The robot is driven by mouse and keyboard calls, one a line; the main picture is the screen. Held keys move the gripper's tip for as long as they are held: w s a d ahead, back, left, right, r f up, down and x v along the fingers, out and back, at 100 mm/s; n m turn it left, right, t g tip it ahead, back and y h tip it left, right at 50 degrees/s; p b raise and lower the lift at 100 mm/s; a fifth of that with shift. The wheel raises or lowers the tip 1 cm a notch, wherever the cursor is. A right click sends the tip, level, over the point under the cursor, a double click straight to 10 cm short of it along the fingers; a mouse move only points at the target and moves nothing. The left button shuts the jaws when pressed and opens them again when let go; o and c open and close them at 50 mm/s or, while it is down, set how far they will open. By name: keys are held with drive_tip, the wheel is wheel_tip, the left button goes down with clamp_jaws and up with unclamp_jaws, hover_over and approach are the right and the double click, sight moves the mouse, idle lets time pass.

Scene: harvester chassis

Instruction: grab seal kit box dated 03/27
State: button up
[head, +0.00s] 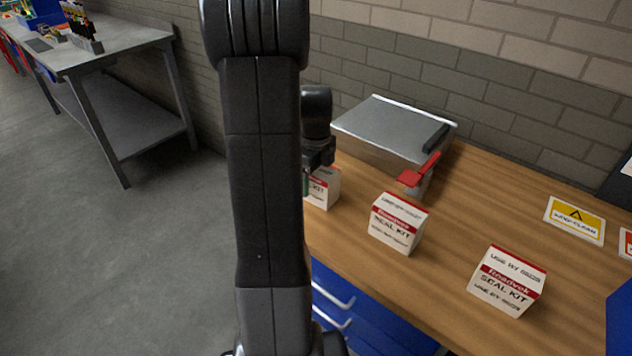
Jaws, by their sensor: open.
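Three white seal kit boxes with red bands stand in a row on the wooden bench top. The left box (325,188) is partly hidden behind my arm and gripper. The middle box (397,223) and the right box (508,281) are in full view. Each has a use-by line, but the dates are too small and blurred to read surely. My gripper (309,178) is open at the left box, pointing down. My arm hides much of it, so I cannot tell whether it touches the box or the fingers are around it.
A grey metal case (390,128) stands at the back against the brick wall, with a red-handled item (419,172) before it. A yellow warning sign (575,220) lies at the right. Blue drawers (365,310) are below the bench. A grey table (100,50) stands far left, beyond open floor.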

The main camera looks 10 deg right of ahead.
drive_tip(key=c, duration=1.2)
